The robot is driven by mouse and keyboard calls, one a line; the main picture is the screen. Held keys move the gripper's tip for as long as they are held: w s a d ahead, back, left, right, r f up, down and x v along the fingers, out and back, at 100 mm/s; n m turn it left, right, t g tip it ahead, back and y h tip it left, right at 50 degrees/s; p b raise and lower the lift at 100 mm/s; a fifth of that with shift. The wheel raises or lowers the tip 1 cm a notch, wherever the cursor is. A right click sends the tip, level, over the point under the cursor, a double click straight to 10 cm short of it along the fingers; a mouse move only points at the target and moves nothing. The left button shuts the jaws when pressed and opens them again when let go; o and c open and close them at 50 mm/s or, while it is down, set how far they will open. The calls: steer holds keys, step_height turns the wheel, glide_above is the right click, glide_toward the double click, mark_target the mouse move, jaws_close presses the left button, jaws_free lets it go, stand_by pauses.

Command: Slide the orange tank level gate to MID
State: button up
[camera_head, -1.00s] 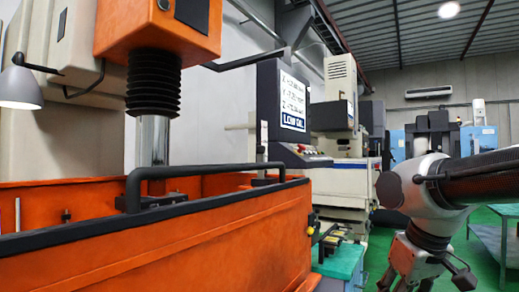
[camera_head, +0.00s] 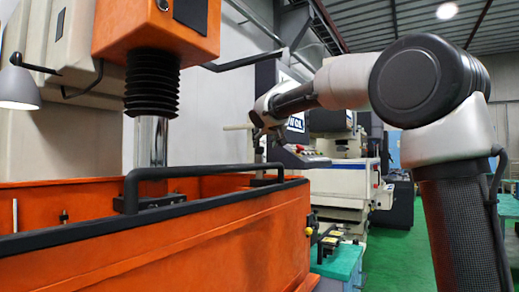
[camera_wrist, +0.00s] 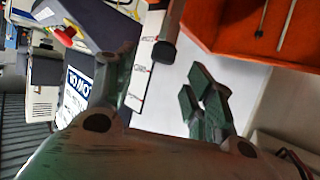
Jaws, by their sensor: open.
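The orange tank (camera_head: 170,245) fills the lower left of the head view, with a black rim and a black rail on its front. Its orange wall (camera_wrist: 225,30) shows at the upper right of the wrist view. A pale strip with red marks (camera_wrist: 143,75) and a dark bar (camera_wrist: 166,35) with a blunt end show there too; they may belong to the level gate, but I cannot read the marks. My gripper (camera_wrist: 153,78) is open and empty, and the strip appears between its fingers in the picture. In the head view my gripper (camera_head: 262,135) is small, above the tank's far right corner.
A dark console (camera_head: 300,157) with buttons stands behind my gripper, and its blue-and-white label (camera_wrist: 78,92) shows in the wrist view. The black bellows (camera_head: 151,92) and steel column (camera_head: 152,142) rise over the tank. A green table (camera_head: 338,262) stands right of it.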

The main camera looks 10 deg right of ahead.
steer(key=x, duration=0.8)
steer(key=shift+w+a+r, duration=0.1)
steer(key=shift+a+r, duration=0.1)
steer(key=shift+a, duration=0.05)
jaws_close()
step_height(320, 180, up, 6)
steer(key=shift+r, duration=0.1)
jaws_free()
steer(key=v, duration=1.2)
